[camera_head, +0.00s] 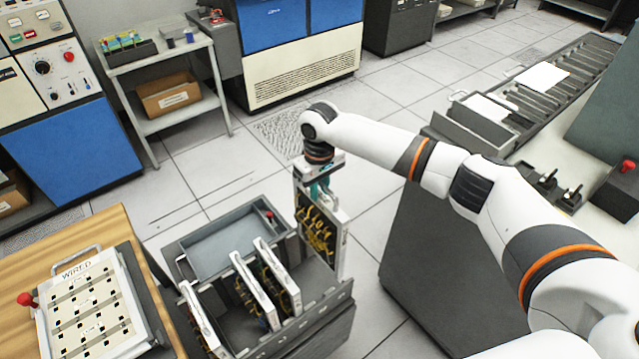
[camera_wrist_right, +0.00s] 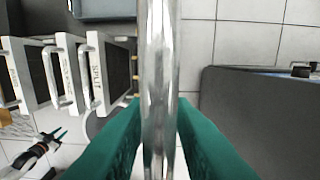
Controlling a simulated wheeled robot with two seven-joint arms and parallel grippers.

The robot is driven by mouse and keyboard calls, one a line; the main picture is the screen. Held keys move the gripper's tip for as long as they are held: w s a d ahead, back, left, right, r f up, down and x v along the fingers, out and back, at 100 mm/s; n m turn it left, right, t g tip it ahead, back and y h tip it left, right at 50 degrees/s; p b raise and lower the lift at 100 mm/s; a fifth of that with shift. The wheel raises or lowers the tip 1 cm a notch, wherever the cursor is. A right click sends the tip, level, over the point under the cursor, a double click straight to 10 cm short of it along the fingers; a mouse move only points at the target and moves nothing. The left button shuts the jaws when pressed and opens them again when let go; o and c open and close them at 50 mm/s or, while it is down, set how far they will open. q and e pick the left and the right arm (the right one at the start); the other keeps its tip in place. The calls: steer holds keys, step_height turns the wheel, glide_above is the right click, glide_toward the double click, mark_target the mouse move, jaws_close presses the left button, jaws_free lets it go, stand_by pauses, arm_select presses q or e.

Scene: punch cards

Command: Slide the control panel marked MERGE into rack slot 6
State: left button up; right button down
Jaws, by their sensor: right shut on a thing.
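My right gripper (camera_head: 320,187) is shut on the metal handle (camera_wrist_right: 158,60) of a panel (camera_head: 319,232). The panel hangs upright with yellow wiring on its side; its label is hidden, so I cannot read MERGE. It is at the right end of the grey rack (camera_head: 325,307); I cannot tell whether its lower edge is inside a slot. Several white-fronted panels (camera_head: 252,289) stand in the rack to the left. In the right wrist view, one of these panels (camera_wrist_right: 97,75) reads SPLIT. Slot numbers are not readable.
A grey tray (camera_head: 222,262) adjoins the rack's far side. A wooden table (camera_head: 120,222) at left carries a board marked WIRED (camera_head: 85,312) with a red knob. A dark cabinet (camera_head: 415,265) stands close to the rack's right. Tiled floor lies behind the rack.

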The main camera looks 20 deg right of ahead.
mark_target(319, 209)
steer(key=shift+w+f, duration=0.1)
steer(key=shift+f, duration=0.3)
steer(key=shift+f+b, duration=1.3)
steer(key=shift+f, duration=2.2)
steer(key=shift+f, duration=0.15)
step_height(319, 209, down, 7)
steer(key=b, duration=0.3)
steer(key=shift+a+r, duration=0.1)
steer(key=shift+r, duration=0.1)
steer(key=shift+f, duration=0.1)
